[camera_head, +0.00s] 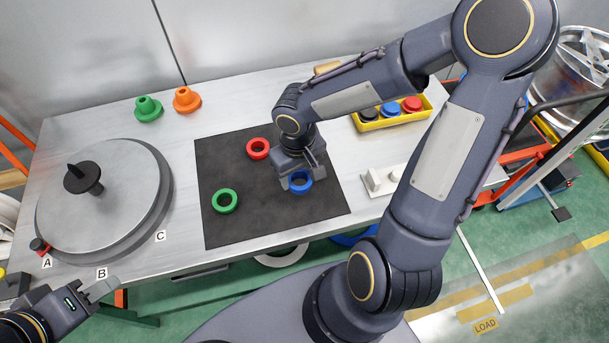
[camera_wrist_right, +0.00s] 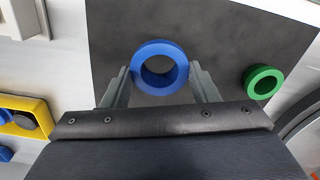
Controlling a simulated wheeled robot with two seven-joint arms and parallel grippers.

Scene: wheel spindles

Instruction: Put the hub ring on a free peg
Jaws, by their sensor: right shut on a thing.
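The blue ring (camera_head: 300,183) is on the dark mat (camera_head: 235,168), near its right side. My right gripper (camera_head: 298,172) is over it, shut on it. In the right wrist view the blue ring (camera_wrist_right: 160,68) sits between the two fingertips, its hole open towards the camera. A red ring (camera_head: 258,149) and a green ring (camera_head: 225,201) lie flat on the mat. A large grey disc (camera_head: 120,205) with a black knob (camera_head: 83,178) is at the left; I see no bare pegs, and what is beneath it is hidden. My left gripper (camera_head: 100,289) is empty at the table's front left; its opening is unclear.
Labels A, B and C mark the disc's front edge; a small red piece (camera_head: 39,245) is by A. A yellow tray (camera_head: 395,122) with several coloured pieces and a white fixture (camera_head: 384,181) are at the right.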

